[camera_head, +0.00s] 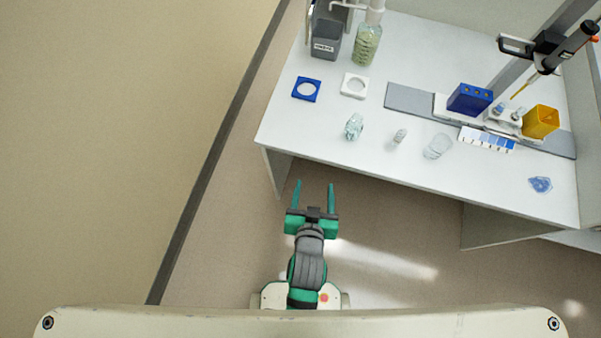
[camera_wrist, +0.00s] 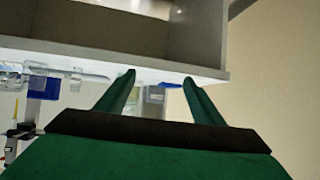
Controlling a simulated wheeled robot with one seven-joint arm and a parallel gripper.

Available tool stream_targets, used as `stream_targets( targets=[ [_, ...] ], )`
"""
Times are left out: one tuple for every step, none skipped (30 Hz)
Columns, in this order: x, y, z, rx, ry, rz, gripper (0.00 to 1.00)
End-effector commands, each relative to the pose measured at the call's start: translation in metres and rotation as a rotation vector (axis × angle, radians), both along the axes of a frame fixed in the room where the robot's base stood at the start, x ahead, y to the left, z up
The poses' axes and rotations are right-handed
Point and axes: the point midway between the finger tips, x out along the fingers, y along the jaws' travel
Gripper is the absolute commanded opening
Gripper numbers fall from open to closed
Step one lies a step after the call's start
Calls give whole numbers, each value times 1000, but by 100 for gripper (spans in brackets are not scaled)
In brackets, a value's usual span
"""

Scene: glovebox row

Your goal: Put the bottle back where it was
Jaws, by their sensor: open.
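A small clear, teal-tinted bottle (camera_head: 354,127) stands on the white bench near its front edge, in the head view. A larger bottle with pale green contents (camera_head: 367,45) stands at the back left. A blue square holder with a round opening (camera_head: 306,89) and a white one (camera_head: 354,85) lie behind the small bottle; both look empty. My gripper (camera_head: 314,184) is open and empty, in front of the bench edge and apart from every bottle. Its two green fingers also show in the wrist view (camera_wrist: 159,76), with the bench edge beyond them.
A small vial (camera_head: 399,136) and a clear beaker (camera_head: 438,146) stand right of the small bottle. A blue rack (camera_head: 469,98), a yellow box (camera_head: 541,121) and a pipette on a stand (camera_head: 567,48) are farther right. A grey bin (camera_head: 326,39) stands back left. The bench's front-left corner is clear.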

Motion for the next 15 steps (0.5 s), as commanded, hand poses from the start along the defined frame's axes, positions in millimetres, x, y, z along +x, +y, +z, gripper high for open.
stream_targets(
  targets=[
    [-17, 6, 0, -4, -15, 9, 61],
    [-25, 9, 2, -6, -31, 12, 61],
    [-35, 12, 4, -9, -51, 18, 61],
    [-43, 15, 7, -12, -65, 23, 61],
    [-51, 17, 10, -16, -80, 27, 61],
    [-62, 20, 14, -21, -101, 35, 61],
    [-70, 22, 18, -24, -117, 41, 61],
    [-78, 24, 22, -27, -132, 47, 61],
    [-89, 27, 29, -29, -154, 56, 61],
    [-96, 29, 33, -30, -168, 62, 61],
    [-104, 30, 38, -33, -184, 68, 61],
    [-113, 32, 45, -35, -203, 77, 61],
    [-119, 33, 49, -37, -216, 84, 61],
    [-125, 35, 54, -38, -229, 90, 61],
    [-131, 36, 60, -40, -245, 99, 61]
  ],
)
